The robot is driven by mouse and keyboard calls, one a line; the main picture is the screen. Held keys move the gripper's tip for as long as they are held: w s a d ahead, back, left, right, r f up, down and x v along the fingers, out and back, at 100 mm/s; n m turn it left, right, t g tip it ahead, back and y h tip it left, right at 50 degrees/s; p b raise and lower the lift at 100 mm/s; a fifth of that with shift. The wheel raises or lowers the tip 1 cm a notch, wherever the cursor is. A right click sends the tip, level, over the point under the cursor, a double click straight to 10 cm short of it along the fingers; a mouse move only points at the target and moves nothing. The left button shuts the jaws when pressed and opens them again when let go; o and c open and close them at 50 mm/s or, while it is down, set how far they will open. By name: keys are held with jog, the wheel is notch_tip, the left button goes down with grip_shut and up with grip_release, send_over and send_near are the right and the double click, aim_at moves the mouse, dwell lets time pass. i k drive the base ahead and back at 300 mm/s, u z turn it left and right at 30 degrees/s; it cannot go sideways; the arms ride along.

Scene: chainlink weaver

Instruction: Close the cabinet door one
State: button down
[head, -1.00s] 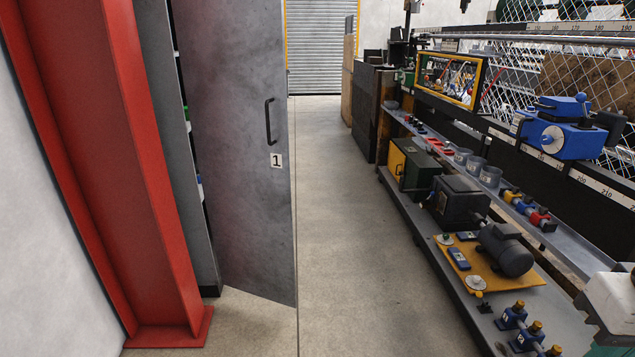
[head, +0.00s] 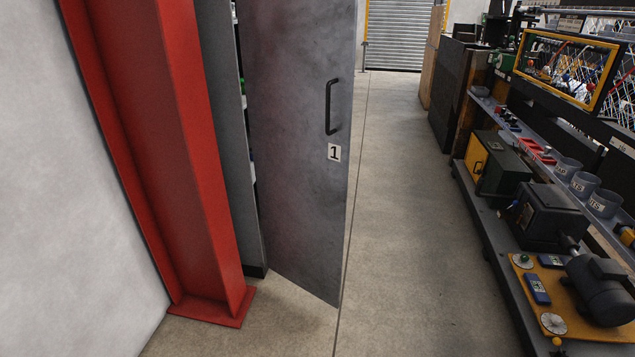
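The grey cabinet door one (head: 295,150) stands open in the head view, swung out into the aisle. It has a black vertical handle (head: 332,107) near its right edge and a white label "1" (head: 334,152) below the handle. The cabinet side (head: 228,130) shows to the left of the door, with a dark gap and a few small items between them. Most of the cabinet's inside is hidden behind the door. My gripper is not in view.
A red steel column (head: 165,150) stands left of the cabinet, beside a white wall (head: 80,200). A long bench (head: 480,235) with machines, a motor (head: 600,285) and cups lines the right. The concrete floor (head: 400,220) between door and bench is clear.

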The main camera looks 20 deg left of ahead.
aim_at(299, 57)
jog(key=u, duration=0.7)
jog(key=i, duration=0.85)
jog(key=u, duration=0.75)
